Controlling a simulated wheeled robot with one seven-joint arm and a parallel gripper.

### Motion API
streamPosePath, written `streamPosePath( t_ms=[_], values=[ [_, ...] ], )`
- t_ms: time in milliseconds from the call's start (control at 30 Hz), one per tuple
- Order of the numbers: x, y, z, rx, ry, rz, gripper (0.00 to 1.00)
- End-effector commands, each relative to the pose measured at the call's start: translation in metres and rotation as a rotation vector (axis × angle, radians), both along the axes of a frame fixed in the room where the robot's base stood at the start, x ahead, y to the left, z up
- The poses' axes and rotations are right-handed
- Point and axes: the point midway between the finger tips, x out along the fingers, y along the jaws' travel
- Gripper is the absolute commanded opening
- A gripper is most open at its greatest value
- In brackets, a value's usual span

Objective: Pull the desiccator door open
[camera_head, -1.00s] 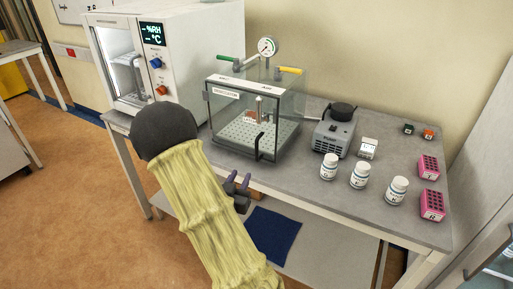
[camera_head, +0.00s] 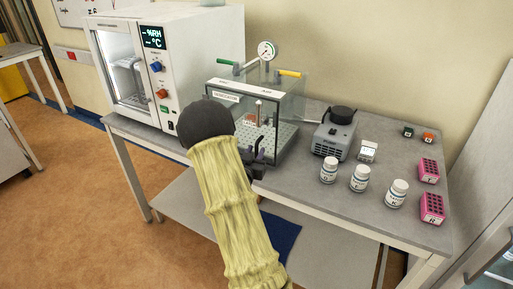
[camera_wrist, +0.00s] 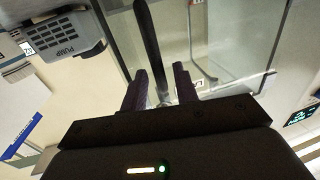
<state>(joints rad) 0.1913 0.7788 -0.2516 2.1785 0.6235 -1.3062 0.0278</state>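The desiccator (camera_head: 256,88) is a clear box with a white-labelled top edge, standing on the bench; its glass front door appears closed, partly hidden by my arm. The black door handle (camera_wrist: 148,42) runs as a dark bar in the wrist view, its lower end reaching between my two fingers. My gripper (camera_head: 259,157) is at the lower right of the door front, by the handle. In the wrist view my gripper (camera_wrist: 160,78) has its fingers apart on either side of the bar, with visible gaps; contact is not clear.
A white humidity oven (camera_head: 190,60) stands left of the desiccator. A grey pump (camera_head: 333,137) stands close on its right, with several white bottles (camera_head: 359,178) and pink racks (camera_head: 431,208) further right. The grey bench (camera_head: 300,180) has free room in front of the pump.

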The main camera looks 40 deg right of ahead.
Motion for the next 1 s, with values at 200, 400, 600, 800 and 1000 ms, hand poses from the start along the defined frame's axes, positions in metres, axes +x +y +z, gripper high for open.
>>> streamPosePath(
  t_ms=[200, 400, 600, 800, 1000],
  values=[
    [0.010, -0.016, 0.000, -0.001, 0.001, -0.001, 0.30],
    [0.011, -0.016, 0.000, -0.001, 0.001, 0.000, 0.30],
    [0.010, -0.016, 0.000, 0.000, 0.000, 0.000, 0.02],
    [0.010, -0.016, 0.000, 0.000, 0.000, 0.000, 0.00],
    [0.009, -0.015, 0.000, 0.000, 0.000, -0.012, 0.00]
  ],
)
